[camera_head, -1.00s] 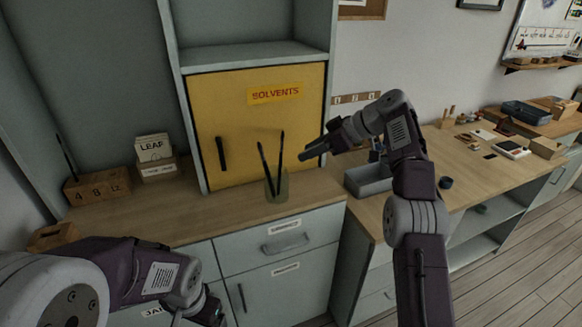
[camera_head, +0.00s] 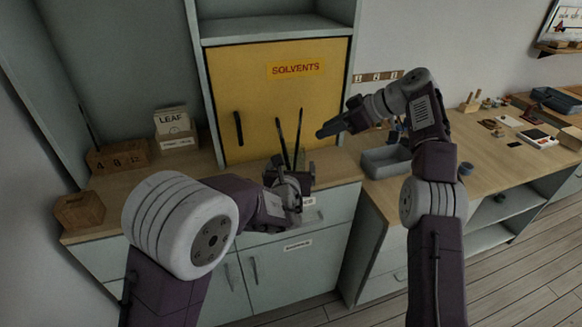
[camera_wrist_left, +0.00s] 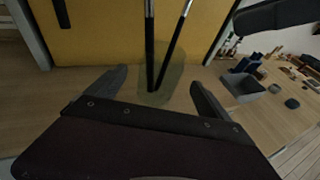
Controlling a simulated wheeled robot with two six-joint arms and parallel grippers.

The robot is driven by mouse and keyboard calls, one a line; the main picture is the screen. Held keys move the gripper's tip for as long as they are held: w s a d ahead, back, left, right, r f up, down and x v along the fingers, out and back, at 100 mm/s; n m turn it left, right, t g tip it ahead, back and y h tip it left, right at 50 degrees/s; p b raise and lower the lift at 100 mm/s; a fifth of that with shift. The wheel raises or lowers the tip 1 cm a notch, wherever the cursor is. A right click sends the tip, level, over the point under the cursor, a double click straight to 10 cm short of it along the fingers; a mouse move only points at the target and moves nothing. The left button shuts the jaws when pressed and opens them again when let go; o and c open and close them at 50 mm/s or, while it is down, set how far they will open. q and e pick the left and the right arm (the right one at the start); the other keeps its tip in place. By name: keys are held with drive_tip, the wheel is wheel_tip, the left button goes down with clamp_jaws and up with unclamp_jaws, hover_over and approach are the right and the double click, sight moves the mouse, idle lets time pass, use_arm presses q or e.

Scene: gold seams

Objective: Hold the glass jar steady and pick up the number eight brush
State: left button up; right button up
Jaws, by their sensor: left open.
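The glass jar (camera_wrist_left: 160,88) is greenish and see-through, with two dark brushes standing in it, a left brush (camera_head: 282,142) and a right brush (camera_head: 298,132). No number is readable on them. My left gripper (camera_head: 291,170) is open at the jar and hides most of it in the head view. In the left wrist view its fingers (camera_wrist_left: 158,90) stand on either side of the jar, with gaps showing. My right gripper (camera_head: 328,128) hovers to the right of the brushes, pointing left, apart from them. Whether its fingers are parted is unclear.
A yellow SOLVENTS door (camera_head: 270,95) stands close behind the jar. A wooden block (camera_head: 118,157) marked 4, 8, 12 holds one brush at left, beside a LEAF box (camera_head: 172,124). A grey bin (camera_head: 385,163) sits at right. Counter between block and jar looks clear.

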sight(298, 142)
use_arm(q)
drive_tip(key=shift+w+d+f, duration=0.1)
drive_tip(key=shift+w, duration=0.25)
drive_tip(key=x, duration=0.8)
drive_tip(key=shift+w+f, duration=0.1)
drive_tip(key=shift+w, duration=0.05)
